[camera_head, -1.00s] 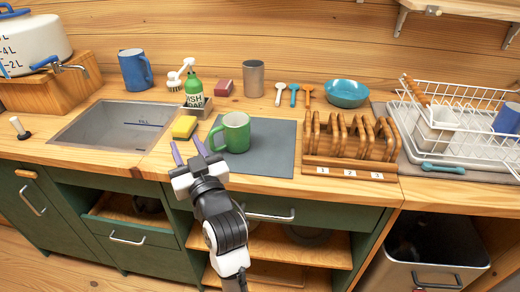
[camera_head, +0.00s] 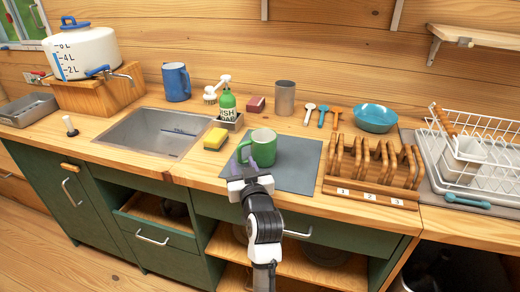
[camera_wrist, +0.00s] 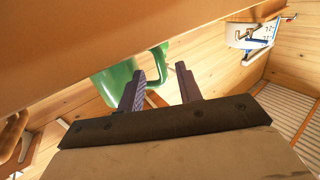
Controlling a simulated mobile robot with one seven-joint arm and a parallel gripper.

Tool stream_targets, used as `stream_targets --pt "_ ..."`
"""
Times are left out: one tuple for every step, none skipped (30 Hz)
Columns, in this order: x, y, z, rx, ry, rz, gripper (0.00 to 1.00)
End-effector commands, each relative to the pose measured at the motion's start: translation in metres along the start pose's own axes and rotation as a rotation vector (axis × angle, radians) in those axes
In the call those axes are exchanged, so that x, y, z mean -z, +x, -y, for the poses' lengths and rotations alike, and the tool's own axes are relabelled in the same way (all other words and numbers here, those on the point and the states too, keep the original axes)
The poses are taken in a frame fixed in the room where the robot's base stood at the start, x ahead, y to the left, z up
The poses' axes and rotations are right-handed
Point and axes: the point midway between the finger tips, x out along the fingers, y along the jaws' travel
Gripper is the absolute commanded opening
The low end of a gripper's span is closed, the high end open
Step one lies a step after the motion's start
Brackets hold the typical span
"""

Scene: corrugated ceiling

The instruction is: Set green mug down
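The green mug (camera_head: 264,148) stands upright on the grey mat (camera_head: 297,165), its handle on the left side. My gripper (camera_head: 243,165) is at the front left of the mug, close to its handle. In the wrist view the mug (camera_wrist: 113,83) is partly hidden behind a wooden surface and one finger. My gripper (camera_wrist: 160,72) has its two fingers apart there, with the mug's handle showing in the gap between them. I cannot tell whether a finger touches the handle.
A yellow sponge (camera_head: 215,138) lies left of the mug, beside the sink (camera_head: 150,134). A wooden rack (camera_head: 370,170) stands to the right. Behind are a soap bottle (camera_head: 228,106), a metal cup (camera_head: 285,98) and a teal bowl (camera_head: 375,118). The mat's right part is bare.

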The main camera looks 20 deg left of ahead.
Motion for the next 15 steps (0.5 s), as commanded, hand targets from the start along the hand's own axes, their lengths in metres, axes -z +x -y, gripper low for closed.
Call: stream_targets --pt "0.003 0.004 0.000 0.001 0.000 -0.001 0.35" --pt "0.003 0.008 0.001 0.001 0.001 0.000 0.35" --pt "0.004 0.014 0.001 0.001 0.001 0.001 0.35" --pt "0.004 0.018 0.001 0.002 0.002 0.001 0.35" --pt "0.005 0.023 0.002 0.002 0.002 0.000 0.35" --pt "0.005 0.029 0.002 0.003 0.002 0.001 0.35" --pt "0.004 0.033 0.002 0.002 0.001 0.000 0.35" --pt "0.003 0.037 0.002 0.001 0.001 0.000 0.35" --pt "0.003 0.042 0.001 0.001 0.001 0.000 0.35" --pt "0.003 0.045 0.001 0.001 0.001 0.000 0.35" --pt "0.002 0.047 0.001 0.000 0.001 0.000 0.35" --pt "0.002 0.049 0.001 0.000 0.001 -0.001 0.35" --pt "0.001 0.050 0.001 0.000 0.001 0.000 0.35" --pt "0.001 0.050 0.001 0.000 0.001 0.000 0.35" --pt "0.000 0.051 0.001 0.000 0.001 0.000 0.35"
